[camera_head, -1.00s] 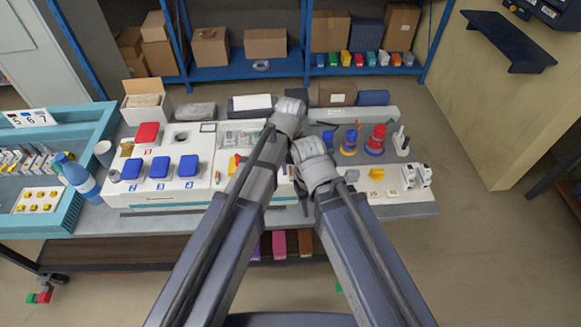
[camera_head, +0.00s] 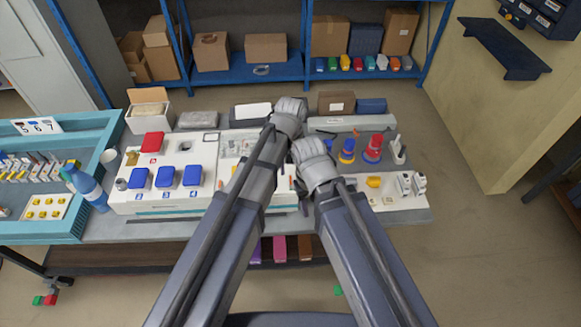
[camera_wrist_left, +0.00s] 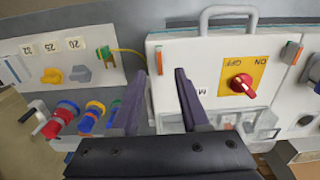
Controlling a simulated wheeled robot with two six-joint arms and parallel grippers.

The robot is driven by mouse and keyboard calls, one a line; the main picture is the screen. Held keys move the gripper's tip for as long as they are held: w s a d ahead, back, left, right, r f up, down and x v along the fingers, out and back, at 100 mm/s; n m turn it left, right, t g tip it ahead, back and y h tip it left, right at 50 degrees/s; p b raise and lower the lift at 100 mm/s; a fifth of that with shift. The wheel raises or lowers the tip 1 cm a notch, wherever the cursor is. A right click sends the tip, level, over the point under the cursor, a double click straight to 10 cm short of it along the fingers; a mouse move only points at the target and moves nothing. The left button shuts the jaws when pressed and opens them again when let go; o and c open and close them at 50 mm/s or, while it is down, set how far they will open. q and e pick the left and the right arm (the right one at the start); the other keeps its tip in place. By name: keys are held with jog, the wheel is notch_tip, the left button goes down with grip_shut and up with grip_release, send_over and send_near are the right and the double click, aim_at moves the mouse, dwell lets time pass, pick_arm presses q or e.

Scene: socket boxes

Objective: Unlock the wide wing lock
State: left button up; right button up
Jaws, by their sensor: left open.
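My left gripper (camera_wrist_left: 160,78) is open and empty in the left wrist view. Its two dark fingers reach toward the left edge of a white box (camera_wrist_left: 206,60) with a grey handle on top. The box carries a red knob (camera_wrist_left: 242,84) on a yellow ON/OFF plate and a narrow orange piece (camera_wrist_left: 159,61) in a slot near its left edge. I cannot tell which part is the wide wing lock. A gap shows between the fingers and nothing is held. In the head view my arms cover this part of the bench, and both gripper tips are hidden.
A light panel (camera_wrist_left: 105,58) with yellow and grey pieces stands left of the box in the wrist view. Red and blue round plugs (camera_wrist_left: 67,111) stand near it. In the head view a white unit with blue caps (camera_head: 165,177) is at left. Blue shelves (camera_head: 235,72) are behind.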

pick_arm(q)
jog(key=shift+r+p, duration=0.95)
jog(key=shift+r, duration=0.5)
pick_arm(e)
notch_tip(320, 180, up, 3)
jog(key=shift+f, duration=0.1)
pick_arm(q)
jog(key=s+a+m, duration=0.1)
jog(key=s+a, duration=0.3)
jog(key=a, duration=0.4)
jog(key=s+a, duration=0.4)
jog(key=a, duration=0.5)
jog(key=s+d+f+m+y+b, duration=0.1)
jog(key=s+d+f+m+b, duration=0.2)
jog(key=d, duration=0.8)
notch_tip(320, 180, down, 3)
jog(key=s+b, duration=0.2)
jog(key=b, duration=0.1)
jog(key=shift+s+m, duration=0.35)
jog(key=shift+m, duration=0.05)
pick_arm(e)
notch_tip(320, 180, down, 6)
pick_arm(q)
jog(key=shift+d, duration=0.1)
